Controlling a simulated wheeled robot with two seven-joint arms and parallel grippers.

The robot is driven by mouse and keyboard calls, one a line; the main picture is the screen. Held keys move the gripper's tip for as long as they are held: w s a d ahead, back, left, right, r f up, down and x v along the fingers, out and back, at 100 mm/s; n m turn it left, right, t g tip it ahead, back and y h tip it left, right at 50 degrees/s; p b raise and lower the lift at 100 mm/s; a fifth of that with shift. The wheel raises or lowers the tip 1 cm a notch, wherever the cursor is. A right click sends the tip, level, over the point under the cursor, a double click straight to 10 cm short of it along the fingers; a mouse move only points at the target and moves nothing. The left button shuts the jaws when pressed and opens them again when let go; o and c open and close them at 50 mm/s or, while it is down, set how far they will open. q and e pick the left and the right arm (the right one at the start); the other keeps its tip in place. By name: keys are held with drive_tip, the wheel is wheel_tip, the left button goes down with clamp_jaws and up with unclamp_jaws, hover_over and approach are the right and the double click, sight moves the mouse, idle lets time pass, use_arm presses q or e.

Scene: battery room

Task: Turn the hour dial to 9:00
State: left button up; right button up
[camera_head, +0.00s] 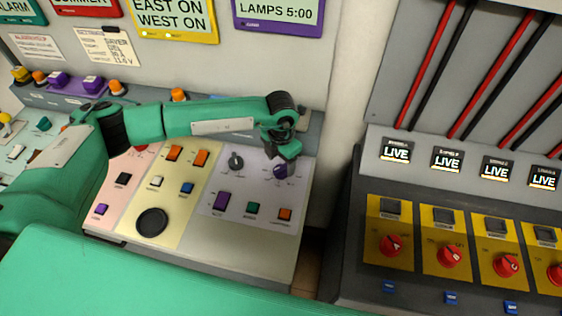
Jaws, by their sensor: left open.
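A purple dial (281,171) sits at the upper right of the lilac section of the sloped control panel (270,250). It looks like the hour dial, but its label is too small to read and its pointer cannot be made out. A grey dial (236,161) is to its left. My right gripper is not in view.
Below the dials are a purple switch (221,201), a green button (252,208) and an orange button (285,214). A large black round knob (151,222) is on the yellow section. To the right, a dark cabinet (350,270) carries red dials (390,245) under LIVE screens (396,150).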

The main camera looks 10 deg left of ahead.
sight(281, 167)
use_arm(q)
wheel_tip(281, 167, down, 2)
drive_tip(key=shift+s, duration=0.1)
drive_tip(key=shift+f+p, duration=0.3)
drive_tip(key=shift+f, duration=0.15)
drive_tip(key=shift+c, duration=0.2)
drive_tip(key=c, duration=0.9)
drive_tip(key=shift+c, duration=0.2)
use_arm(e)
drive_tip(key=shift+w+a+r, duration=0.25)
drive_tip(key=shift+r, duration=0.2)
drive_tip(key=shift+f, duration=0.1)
